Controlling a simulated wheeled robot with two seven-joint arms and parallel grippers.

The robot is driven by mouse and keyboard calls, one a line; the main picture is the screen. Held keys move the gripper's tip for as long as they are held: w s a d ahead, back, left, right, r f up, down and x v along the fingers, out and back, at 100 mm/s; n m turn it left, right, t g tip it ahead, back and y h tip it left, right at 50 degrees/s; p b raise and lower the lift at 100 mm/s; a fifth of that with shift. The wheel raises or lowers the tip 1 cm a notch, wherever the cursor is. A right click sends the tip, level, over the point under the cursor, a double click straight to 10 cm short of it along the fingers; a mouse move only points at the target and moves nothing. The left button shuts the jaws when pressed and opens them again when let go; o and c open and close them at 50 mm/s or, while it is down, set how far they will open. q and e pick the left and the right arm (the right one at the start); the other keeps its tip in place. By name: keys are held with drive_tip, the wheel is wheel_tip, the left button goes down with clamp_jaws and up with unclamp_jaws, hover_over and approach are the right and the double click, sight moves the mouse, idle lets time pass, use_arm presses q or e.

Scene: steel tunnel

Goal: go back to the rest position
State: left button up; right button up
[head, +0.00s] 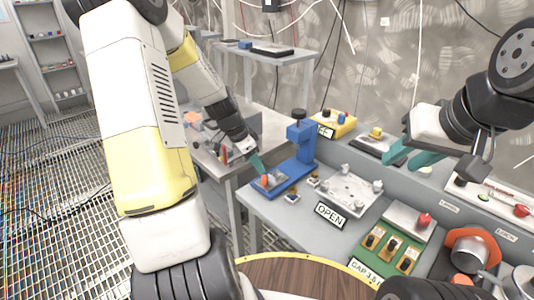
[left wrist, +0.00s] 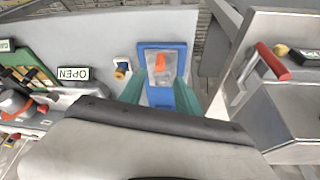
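My left gripper (head: 257,163) hangs over the table near the blue press (head: 300,135). In the left wrist view its two teal fingers (left wrist: 160,92) are apart. The press's blue base (left wrist: 163,50), with a grey plate and an orange piece (left wrist: 162,63), shows between and beyond them. Nothing is seen held. In the head view the orange piece (head: 264,180) is just below the left fingertips; I cannot tell whether they touch. My right gripper (head: 410,156) is above the back right of the table, its teal fingers apart with nothing visible between them.
The table holds a grey fixture plate (head: 349,188), an OPEN sign (head: 330,215), a green panel (head: 391,249), an orange ring (head: 470,245) and a yellow box (head: 335,124). A red-handled lever (left wrist: 272,62) stands right in the left wrist view. Grating floor (head: 60,200) lies left.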

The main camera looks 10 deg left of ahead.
use_arm(q)
drive_tip(key=s+d+r+n+t+y, duration=0.1)
drive_tip(key=s+d+r+n, duration=0.1)
drive_tip(key=s+r, duration=0.45)
drive_tip(key=s+d+r+n, duration=0.2)
drive_tip(key=s+r, duration=0.1)
drive_tip(key=r, duration=0.7)
drive_tip(key=s+d+r+n+t, duration=0.2)
drive_tip(key=s+r+n, duration=0.3)
drive_tip(key=s, duration=0.8)
drive_tip(key=shift+r, duration=0.95)
